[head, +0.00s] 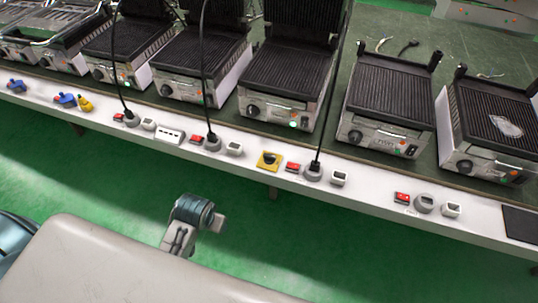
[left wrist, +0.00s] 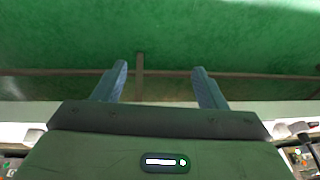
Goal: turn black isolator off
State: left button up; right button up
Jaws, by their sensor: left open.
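The black isolator (head: 269,158) is a black rotary knob on a yellow square plate, in the front white panel at the middle of the head view. Its exact knob angle is too small to tell. My left gripper (left wrist: 160,75) shows in the left wrist view with its two fingers spread and nothing between them. Green floor and a dark rail lie beyond the fingers. In the head view, a grey and blue part of my arm stands in front of the panel, left of and below the isolator, apart from it. My right gripper is not seen.
A red switch (head: 292,167) and a grey socket (head: 313,173) with a black plug and cable sit just right of the isolator. Several contact grills stand on the green bench behind the white panel (head: 365,192). The green floor (head: 310,245) in front is clear.

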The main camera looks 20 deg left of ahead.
pick_arm(q)
jog(key=w+d+r+g, duration=0.1)
jog(key=w+d, duration=0.1)
jog(key=w, duration=0.8)
jog(key=w+d+r, duration=0.1)
jog(key=w+d, duration=0.1)
jog(key=w, duration=0.7)
jog(key=g+h, duration=0.1)
jog(key=g, duration=0.1)
send_near(269, 155)
notch_tip(269, 155, down, 9)
jog(key=shift+r, duration=0.2)
jog(key=c, duration=1)
